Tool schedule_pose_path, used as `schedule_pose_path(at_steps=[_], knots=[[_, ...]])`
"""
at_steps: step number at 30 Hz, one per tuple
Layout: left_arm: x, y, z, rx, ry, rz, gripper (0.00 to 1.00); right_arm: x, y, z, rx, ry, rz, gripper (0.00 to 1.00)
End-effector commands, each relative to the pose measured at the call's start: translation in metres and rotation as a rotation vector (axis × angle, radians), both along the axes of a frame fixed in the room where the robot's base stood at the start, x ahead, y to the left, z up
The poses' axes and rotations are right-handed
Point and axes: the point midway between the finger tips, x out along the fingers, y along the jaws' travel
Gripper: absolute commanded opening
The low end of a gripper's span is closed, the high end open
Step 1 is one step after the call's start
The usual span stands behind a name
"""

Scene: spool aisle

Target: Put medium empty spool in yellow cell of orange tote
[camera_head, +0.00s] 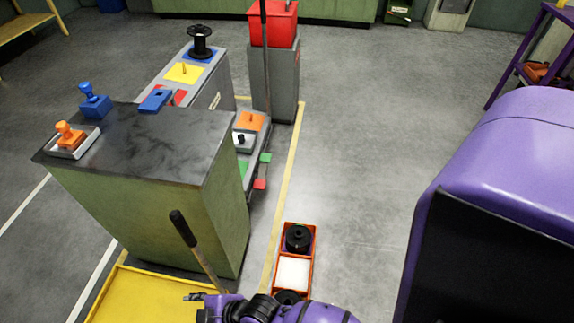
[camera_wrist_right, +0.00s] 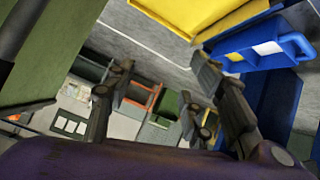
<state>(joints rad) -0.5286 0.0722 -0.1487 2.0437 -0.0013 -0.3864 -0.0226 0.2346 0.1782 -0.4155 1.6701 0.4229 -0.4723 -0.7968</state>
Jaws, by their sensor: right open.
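A black spool (camera_head: 200,42) stands upright on a blue square at the far end of the grey bench. The orange tote (camera_head: 314,246) is on the floor, right of the yellow line. A black spool (camera_head: 297,238) sits in its far, purplish cell. Its middle cell (camera_head: 293,272) is white and empty. Another black round piece (camera_head: 288,298) shows in the near part, partly hidden by my arm; I cannot see a yellow cell. My right gripper (camera_head: 196,297) is left of the tote. In the wrist view, its fingers (camera_wrist_right: 162,75) are apart and empty. My left gripper is out of view.
A green cabinet (camera_head: 180,220) with a dark top stands left, with orange and blue handled pieces on it. A yellow tray (camera_head: 150,298) lies bottom left. Floor (camera_head: 360,200) right of the tote is clear.

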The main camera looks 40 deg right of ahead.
Motion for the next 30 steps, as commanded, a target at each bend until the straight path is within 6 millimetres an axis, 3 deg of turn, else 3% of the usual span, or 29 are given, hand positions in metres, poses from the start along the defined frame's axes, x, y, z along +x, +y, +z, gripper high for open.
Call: schedule_pose_path(at_steps=[1,3,5,11,18,23,30], knots=[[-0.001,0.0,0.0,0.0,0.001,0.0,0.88,-0.001,-0.004,0.026,0.039,-0.026,-0.042,0.48],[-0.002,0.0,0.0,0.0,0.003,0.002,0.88,-0.008,-0.019,0.052,0.087,-0.036,-0.119,0.48],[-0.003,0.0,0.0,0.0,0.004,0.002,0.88,-0.022,-0.039,0.056,0.111,-0.013,-0.195,0.48],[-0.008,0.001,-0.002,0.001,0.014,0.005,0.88,-0.095,-0.117,0.024,0.124,0.139,-0.463,0.48],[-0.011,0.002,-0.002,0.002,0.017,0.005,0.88,-0.211,-0.212,-0.002,0.088,0.304,-0.787,0.48],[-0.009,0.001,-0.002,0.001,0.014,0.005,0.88,-0.248,-0.24,-0.003,0.072,0.342,-0.887,0.48],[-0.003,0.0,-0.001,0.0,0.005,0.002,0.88,-0.253,-0.244,-0.003,0.069,0.348,-0.9,0.48]])
